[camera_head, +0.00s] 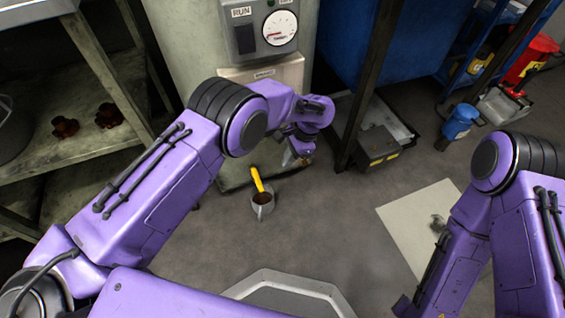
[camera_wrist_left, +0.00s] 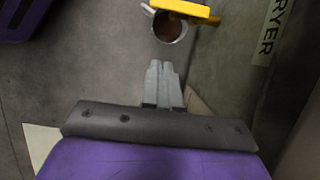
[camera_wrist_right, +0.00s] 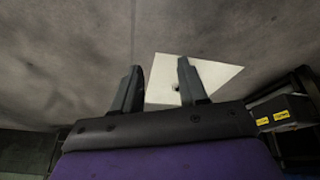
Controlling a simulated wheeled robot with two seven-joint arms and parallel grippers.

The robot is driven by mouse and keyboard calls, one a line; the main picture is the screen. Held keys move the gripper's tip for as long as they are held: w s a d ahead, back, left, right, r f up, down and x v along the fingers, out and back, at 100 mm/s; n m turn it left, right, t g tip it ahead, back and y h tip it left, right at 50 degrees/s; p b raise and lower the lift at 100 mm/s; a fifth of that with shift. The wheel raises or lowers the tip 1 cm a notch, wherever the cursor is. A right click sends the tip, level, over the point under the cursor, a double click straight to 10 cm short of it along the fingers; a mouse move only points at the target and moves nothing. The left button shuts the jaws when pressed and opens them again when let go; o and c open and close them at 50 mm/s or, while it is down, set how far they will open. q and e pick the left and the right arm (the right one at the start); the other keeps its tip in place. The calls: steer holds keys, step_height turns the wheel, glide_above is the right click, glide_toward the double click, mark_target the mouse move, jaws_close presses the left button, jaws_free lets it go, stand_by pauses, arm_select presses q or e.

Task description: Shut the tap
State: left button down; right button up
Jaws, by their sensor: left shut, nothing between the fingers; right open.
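The tap's yellow handle (camera_head: 257,180) shows at the front base of the pale machine, above a grey mug (camera_head: 263,204) with dark brown liquid in it. In the left wrist view the yellow handle (camera_wrist_left: 185,9) crosses the top edge, over part of the mug (camera_wrist_left: 168,32). My left gripper (camera_head: 300,158) is right of the handle, apart from it. In its wrist view the left fingers (camera_wrist_left: 164,68) are together and empty. The tap's body is hard to make out. My right gripper (camera_wrist_right: 160,68) is open and empty in its wrist view.
The pale machine (camera_head: 182,45) carries a gauge (camera_head: 280,28). A shelf (camera_head: 85,140) stands left. A dark metal box (camera_head: 378,146), blue can (camera_head: 460,122) and red bucket (camera_head: 536,60) are at right. A pale sheet (camera_head: 405,225) lies on open floor.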

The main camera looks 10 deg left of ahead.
mark_target(258, 181)
arm_select(q)
steer(key=s+a+f+b, duration=0.3)
steer(key=a+f, duration=0.2)
steer(key=f, duration=0.1)
steer(key=shift+s+a+f, duration=0.35)
steer(key=shift+s+f, duration=0.05)
arm_select(e)
steer(key=shift+n+g+y, duration=0.6)
steer(key=shift+n+g, duration=0.3)
steer(key=f, duration=0.1)
steer(key=s+f, duration=0.2)
steer(key=shift+a+f, duration=0.25)
steer(key=shift+f, duration=0.1)
arm_select(q)
steer(key=shift+a, duration=0.1)
arm_select(e)
steer(key=shift+r, duration=0.1)
